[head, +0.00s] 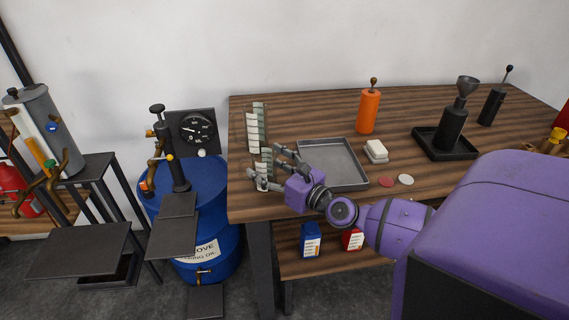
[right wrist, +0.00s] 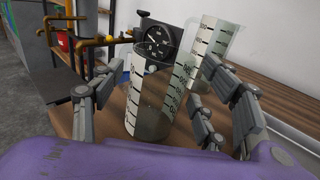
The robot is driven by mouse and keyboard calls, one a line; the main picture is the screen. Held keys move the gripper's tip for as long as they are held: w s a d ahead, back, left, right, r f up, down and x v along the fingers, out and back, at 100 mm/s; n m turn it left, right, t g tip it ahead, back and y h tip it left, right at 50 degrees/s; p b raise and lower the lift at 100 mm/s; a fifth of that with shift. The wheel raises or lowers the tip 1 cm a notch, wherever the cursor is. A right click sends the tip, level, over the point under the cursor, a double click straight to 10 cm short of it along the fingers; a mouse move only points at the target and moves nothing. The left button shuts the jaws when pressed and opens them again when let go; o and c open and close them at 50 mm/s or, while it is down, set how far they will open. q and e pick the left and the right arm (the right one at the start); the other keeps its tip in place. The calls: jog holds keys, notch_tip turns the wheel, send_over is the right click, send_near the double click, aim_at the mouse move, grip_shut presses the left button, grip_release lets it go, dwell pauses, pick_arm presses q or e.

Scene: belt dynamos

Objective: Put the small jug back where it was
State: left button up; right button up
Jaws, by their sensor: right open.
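The small jug (head: 266,157) is clear, with a dark-marked white scale. It appears to stand upright on the left end of the wooden table (head: 290,103). My right gripper (head: 264,168) is open around it. In the right wrist view the small jug (right wrist: 152,105) is between the spread fingers, with a visible gap at the left finger; contact on the right cannot be told. A larger clear jug (head: 252,122) stands just behind it, and also shows in the right wrist view (right wrist: 217,42). My left gripper is not in view.
A grey metal tray (head: 345,150) lies right of the gripper. A black bottle with a funnel (head: 452,125) stands in a black tray. A blue drum (head: 205,190) is left of the table.

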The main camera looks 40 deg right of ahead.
jog(key=s+b, duration=0.1)
jog(key=s, duration=0.2)
jog(key=s+b, duration=0.1)
jog(key=s, duration=0.2)
jog(key=s+d+b, duration=0.1)
jog(key=s, duration=0.3)
jog(key=shift+d+f, duration=0.1)
jog(key=shift+f, duration=0.3)
jog(key=shift+s+d+r+b, duration=0.1)
jog(key=shift+s+r+b, duration=0.25)
jog(key=shift+s, duration=0.15)
